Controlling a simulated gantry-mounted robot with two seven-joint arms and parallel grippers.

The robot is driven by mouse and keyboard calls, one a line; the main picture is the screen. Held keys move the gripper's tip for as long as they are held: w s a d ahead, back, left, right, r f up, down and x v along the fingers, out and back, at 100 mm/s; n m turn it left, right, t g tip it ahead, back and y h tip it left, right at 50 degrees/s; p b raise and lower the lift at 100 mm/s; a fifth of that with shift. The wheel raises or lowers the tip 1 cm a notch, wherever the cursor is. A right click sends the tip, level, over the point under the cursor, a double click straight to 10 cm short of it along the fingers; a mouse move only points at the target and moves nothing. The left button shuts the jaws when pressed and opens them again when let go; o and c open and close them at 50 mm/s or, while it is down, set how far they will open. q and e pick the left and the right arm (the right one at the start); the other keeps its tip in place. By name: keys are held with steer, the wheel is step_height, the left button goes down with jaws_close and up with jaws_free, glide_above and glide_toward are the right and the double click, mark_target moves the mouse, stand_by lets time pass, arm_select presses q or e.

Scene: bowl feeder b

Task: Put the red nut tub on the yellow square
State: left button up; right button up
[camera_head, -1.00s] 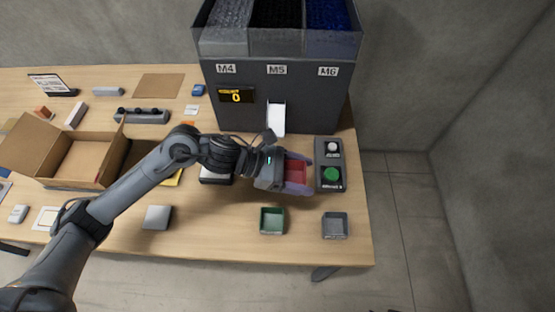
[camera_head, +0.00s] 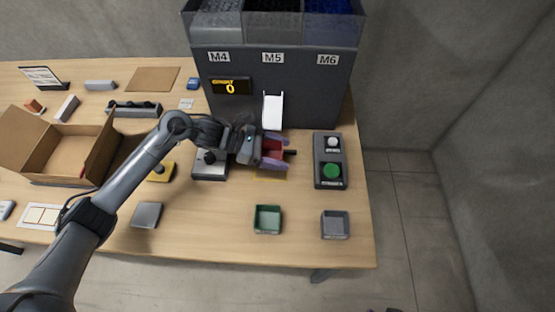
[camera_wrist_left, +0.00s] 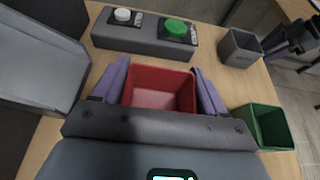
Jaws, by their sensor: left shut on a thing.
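The red nut tub (camera_head: 272,149) is held between the purple fingers of my left gripper (camera_head: 273,152), below the M5 chute. In the left wrist view the tub (camera_wrist_left: 160,88) looks empty, with a finger on each side. A yellow patch (camera_head: 270,175), seemingly the yellow square, shows on the table just beneath and in front of the gripper; the rest of it is hidden. I cannot tell whether the tub touches the table. In the left wrist view, what looks like my right gripper (camera_wrist_left: 294,36) is at the far right, its jaws unclear.
The white chute (camera_head: 273,109) stands close behind the tub. A button box (camera_head: 330,160) with white and green buttons is to the right. A green tub (camera_head: 267,219) and a grey tub (camera_head: 335,224) stand near the front edge. A cardboard box (camera_head: 68,155) is at left.

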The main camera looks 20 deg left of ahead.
mark_target(278, 158)
arm_select(q)
steer(key=shift+w+a+f, duration=0.1)
steer(key=shift+w+f, duration=0.15)
steer(key=shift+f, duration=0.05)
steer(key=shift+f+b, duration=0.3)
steer(key=shift+f, duration=1.55)
steer(key=shift+f+b, duration=0.2)
steer(key=shift+b, duration=0.15)
steer(key=o, duration=1.1)
steer(key=shift+s+a, duration=0.1)
steer(key=shift+c, duration=0.2)
steer(key=shift+f, duration=0.1)
